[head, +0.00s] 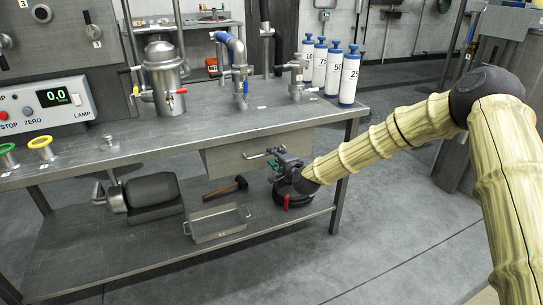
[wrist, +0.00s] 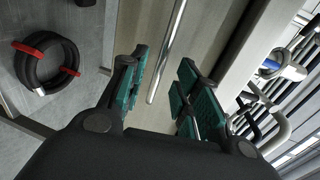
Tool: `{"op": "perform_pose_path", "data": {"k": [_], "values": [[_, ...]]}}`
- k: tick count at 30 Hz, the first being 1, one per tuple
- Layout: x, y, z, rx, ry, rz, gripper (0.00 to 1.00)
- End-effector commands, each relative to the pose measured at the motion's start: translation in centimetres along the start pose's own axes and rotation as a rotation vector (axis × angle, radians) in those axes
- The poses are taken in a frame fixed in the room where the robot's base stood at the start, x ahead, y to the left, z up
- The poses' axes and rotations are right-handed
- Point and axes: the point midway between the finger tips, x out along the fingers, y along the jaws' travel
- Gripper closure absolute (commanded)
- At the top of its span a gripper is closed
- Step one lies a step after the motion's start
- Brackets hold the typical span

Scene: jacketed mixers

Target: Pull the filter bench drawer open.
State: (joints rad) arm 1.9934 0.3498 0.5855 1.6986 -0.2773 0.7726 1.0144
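The filter bench drawer (head: 222,162) is a grey metal front under the bench top, and it looks shut in the head view. Its bar handle (head: 256,155) is partly hidden by my gripper (head: 276,157). In the wrist view my gripper (wrist: 166,92) is open, with teal pads apart. The pale bar handle (wrist: 167,50) runs along the drawer front (wrist: 205,35) and lies ahead of the gap between the fingers. I cannot tell whether either pad touches it.
The bench top (head: 210,131) holds a steel vessel (head: 163,78), pipe fittings and several blue-capped white bottles (head: 349,78). The lower shelf (head: 100,246) carries a mallet (head: 226,190), a wire-handled tray (head: 218,237) and a black hose coil (wrist: 47,92). Floor right of the bench is clear.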

Motion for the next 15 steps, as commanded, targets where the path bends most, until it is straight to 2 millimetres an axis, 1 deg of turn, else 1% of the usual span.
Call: {"op": "perform_pose_path", "data": {"k": [1, 3, 6, 10, 15], "values": [[0.8, 0.1, 0.0, -0.002, 0.001, -0.001, 0.68], [1.8, 0.1, 0.1, -0.002, 0.000, -0.001, 0.68], [2.9, 0.1, 0.0, -0.001, 0.001, -0.001, 0.68], [3.8, 0.1, 0.0, -0.001, 0.000, 0.000, 0.68], [4.2, 0.0, 0.0, -0.001, 0.000, 0.000, 0.68]]}}
